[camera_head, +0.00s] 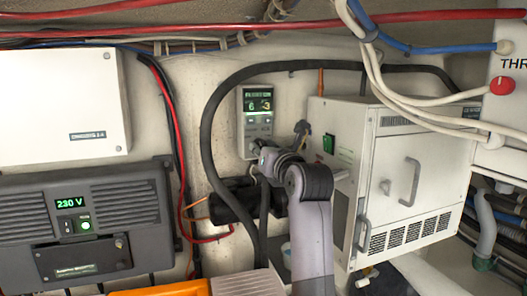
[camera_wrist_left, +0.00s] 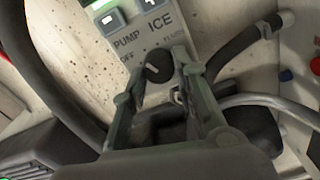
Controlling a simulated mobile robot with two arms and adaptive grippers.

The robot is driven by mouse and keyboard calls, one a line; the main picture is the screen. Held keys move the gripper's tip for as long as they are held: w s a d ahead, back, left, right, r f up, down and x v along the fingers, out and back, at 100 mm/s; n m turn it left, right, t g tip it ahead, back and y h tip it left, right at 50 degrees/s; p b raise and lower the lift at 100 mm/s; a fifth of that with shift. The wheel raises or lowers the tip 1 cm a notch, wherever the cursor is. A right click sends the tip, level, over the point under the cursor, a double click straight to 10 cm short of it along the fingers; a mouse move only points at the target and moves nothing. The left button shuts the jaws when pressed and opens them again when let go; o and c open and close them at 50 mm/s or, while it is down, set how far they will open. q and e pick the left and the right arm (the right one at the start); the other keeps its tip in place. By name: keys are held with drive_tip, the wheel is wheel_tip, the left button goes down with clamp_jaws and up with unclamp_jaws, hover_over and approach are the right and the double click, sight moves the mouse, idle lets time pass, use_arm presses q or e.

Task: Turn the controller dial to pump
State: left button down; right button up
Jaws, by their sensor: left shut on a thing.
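The controller (camera_head: 257,124) is a narrow pale box on the back wall with a lit green display. My left gripper (camera_head: 262,152) is at its lower end and hides the dial in the head view. In the left wrist view the dial (camera_wrist_left: 158,66) is a small black knob with a light pointer line. The left gripper (camera_wrist_left: 159,74) is shut on it, one finger on each side. The word PUMP is at the dial's upper left, ICE at its upper right, OFF at its left. A label on the right is partly hidden. I cannot tell which label the pointer faces.
A white cabinet (camera_head: 396,165) with handles stands close right of the controller. A thick black hose (camera_head: 206,130) runs left of it and above. A dark 230 V unit (camera_head: 85,225) is at the left. Loose white cables (camera_head: 400,105) hang at the upper right.

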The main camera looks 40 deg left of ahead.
use_arm(q)
drive_tip(key=shift+m, duration=0.4)
drive_tip(key=c, duration=1.3)
unclamp_jaws()
drive_tip(key=v, duration=0.7)
drive_tip(key=shift+s+d, duration=0.15)
drive_tip(key=shift+d, duration=0.15)
drive_tip(key=shift+a, duration=0.1)
